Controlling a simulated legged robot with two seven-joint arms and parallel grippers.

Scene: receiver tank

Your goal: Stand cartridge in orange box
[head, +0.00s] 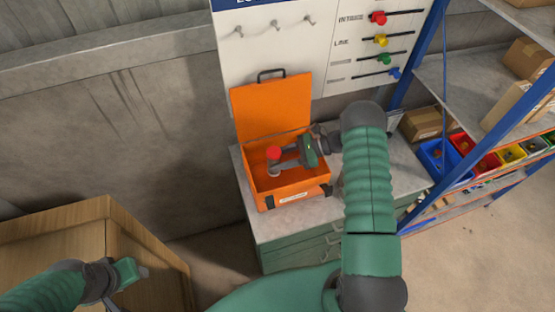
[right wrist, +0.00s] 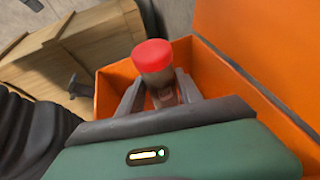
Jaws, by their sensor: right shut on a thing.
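The cartridge has a red cap and a paler body; it shows in the head view (head: 273,154) and in the right wrist view (right wrist: 153,57). My right gripper (head: 281,163) is shut on it, with a finger on either side of the body below the cap (right wrist: 160,92). The cartridge looks roughly upright, inside the outline of the open orange box (head: 290,191). Its lower end is hidden, so I cannot tell whether it touches the box floor. The box lid (head: 272,105) stands raised at the back. My left gripper (head: 140,273) is far from the box, at lower left.
The orange box stands on a grey-topped cabinet (head: 268,228) with green drawers. A wooden crate (head: 70,222) is at the left. Behind is a board with hooks and coloured knobs (head: 378,18). A blue-framed shelf with coloured bins (head: 464,160) is at the right.

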